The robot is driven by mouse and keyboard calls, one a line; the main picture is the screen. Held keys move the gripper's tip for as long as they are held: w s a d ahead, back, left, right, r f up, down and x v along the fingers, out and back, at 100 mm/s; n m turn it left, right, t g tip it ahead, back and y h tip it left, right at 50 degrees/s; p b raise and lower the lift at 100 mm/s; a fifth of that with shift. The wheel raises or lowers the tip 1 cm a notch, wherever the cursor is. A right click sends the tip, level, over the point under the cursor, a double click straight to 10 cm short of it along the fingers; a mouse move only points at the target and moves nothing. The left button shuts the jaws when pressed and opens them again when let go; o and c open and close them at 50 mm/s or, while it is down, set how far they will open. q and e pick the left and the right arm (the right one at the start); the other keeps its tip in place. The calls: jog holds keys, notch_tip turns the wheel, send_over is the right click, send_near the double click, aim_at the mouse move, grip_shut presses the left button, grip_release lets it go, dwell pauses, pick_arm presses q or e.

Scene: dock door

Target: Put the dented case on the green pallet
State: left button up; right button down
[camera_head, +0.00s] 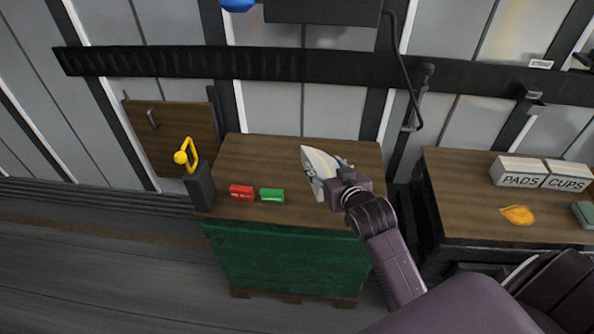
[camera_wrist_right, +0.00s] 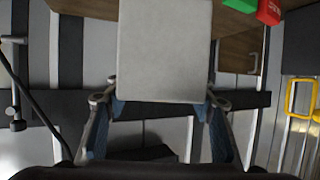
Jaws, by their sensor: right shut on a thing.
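A pale grey-white case (camera_head: 318,168) is in my right gripper (camera_head: 338,182), tilted, over the right part of a wood-topped stand. In the right wrist view the case (camera_wrist_right: 165,50) fills the middle between the fingers of my right gripper (camera_wrist_right: 160,105), which is shut on it. I cannot make out a dent. The stand has a green front (camera_head: 290,258) and pallet-like wooden feet; it is the only large green thing in view. I cannot tell whether the case touches the top. My left gripper is not in view.
On the stand's top lie a red box (camera_head: 241,193) and a green box (camera_head: 272,195). A dark post with a yellow handle (camera_head: 190,155) stands at its left edge. At right, a table (camera_head: 460,190) bears boxes marked PADS (camera_head: 520,180) and CUPS (camera_head: 566,183) and an orange leaf-like thing (camera_head: 517,215).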

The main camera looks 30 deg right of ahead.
aim_at(330, 154)
jog(key=w+d+r+m+h, duration=0.1)
jog(key=w+d+r+m+h+p, duration=0.1)
jog(key=r, duration=0.1)
jog(key=d+r+g+h+p, duration=0.1)
jog(key=r, duration=0.1)
jog(key=shift+w+m, duration=0.4)
jog(key=r, duration=0.1)
jog(key=r+h, duration=0.1)
jog(key=w+m+p, duration=0.1)
jog(key=shift+d+r+g, duration=0.3)
jog(key=shift+d+r, duration=0.1)
jog(key=shift+w+r+h, duration=0.1)
jog(key=shift+r+h, duration=0.1)
jog(key=shift+h, duration=0.1)
jog(key=shift+f, duration=0.35)
notch_tip(330, 154, down, 14)
jog(key=shift+f, duration=2.55)
jog(key=c, duration=0.9)
grip_release()
jog(key=shift+f, duration=0.1)
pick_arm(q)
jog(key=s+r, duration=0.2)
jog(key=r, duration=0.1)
